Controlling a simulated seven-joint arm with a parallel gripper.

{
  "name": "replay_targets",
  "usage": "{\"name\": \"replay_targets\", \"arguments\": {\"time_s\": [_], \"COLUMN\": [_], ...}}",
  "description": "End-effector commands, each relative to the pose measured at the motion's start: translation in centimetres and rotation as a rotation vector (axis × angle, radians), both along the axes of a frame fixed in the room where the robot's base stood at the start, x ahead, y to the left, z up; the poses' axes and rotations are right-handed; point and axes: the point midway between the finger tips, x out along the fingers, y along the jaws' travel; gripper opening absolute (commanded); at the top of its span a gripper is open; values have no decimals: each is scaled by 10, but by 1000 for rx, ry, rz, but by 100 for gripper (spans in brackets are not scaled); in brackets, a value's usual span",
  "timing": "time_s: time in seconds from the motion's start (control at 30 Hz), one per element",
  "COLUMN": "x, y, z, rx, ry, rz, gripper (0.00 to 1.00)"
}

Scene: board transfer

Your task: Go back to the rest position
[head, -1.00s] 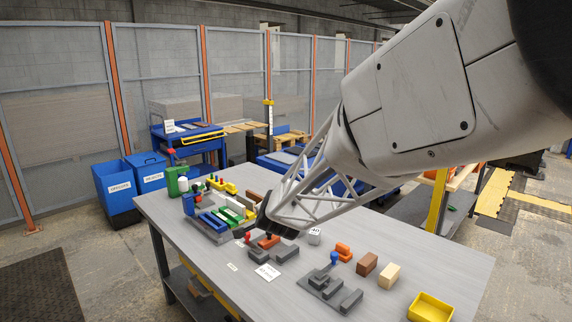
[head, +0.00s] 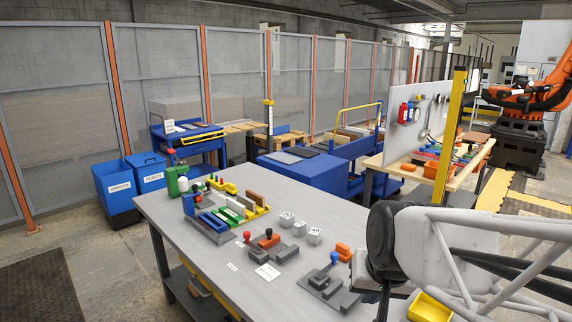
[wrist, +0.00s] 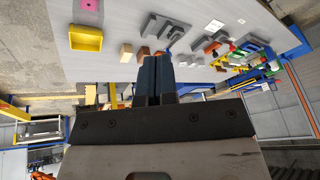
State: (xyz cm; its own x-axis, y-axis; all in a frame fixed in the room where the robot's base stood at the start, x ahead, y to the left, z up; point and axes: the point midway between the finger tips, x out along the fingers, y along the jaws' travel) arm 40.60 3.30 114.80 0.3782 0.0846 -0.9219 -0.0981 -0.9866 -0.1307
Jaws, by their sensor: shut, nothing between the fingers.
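My gripper (wrist: 158,60) shows in the wrist view with its two dark fingers side by side, shut and empty. In the head view my gripper (head: 384,296) is at the lower right, fingers pointing down, over the right part of the grey table (head: 180,222). It is apart from the objects I can see around it. My arm's lattice link runs off the right edge of the head view and hides the table's right end.
A yellow bin (head: 428,308) sits partly behind my arm; it also shows in the wrist view (wrist: 86,38). Grey fixtures with a blue knob (head: 334,258), white cubes (head: 314,235) and a board with coloured blocks (head: 215,237) stand on the table. The table's front left is clear.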

Motion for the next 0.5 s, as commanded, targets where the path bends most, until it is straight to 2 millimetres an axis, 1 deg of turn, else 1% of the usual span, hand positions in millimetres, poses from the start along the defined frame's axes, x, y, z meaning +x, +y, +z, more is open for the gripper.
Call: {"name": "replay_targets", "arguments": {"time_s": [0.03, 0.1, 0.2, 0.33, 0.4, 0.5], "x": [-18, -40, -64, -84, -89, -91], "y": [-8, -17, -27, -35, -37, -37], "z": [0, -3, -6, -8, -9, -10], "rx": [-23, -56, -91, -119, -125, -129], "ry": [22, 59, 103, 139, 149, 154], "rz": [14, 37, 62, 80, 85, 88], "gripper": [0, 0, 0, 0, 0, 0]}}
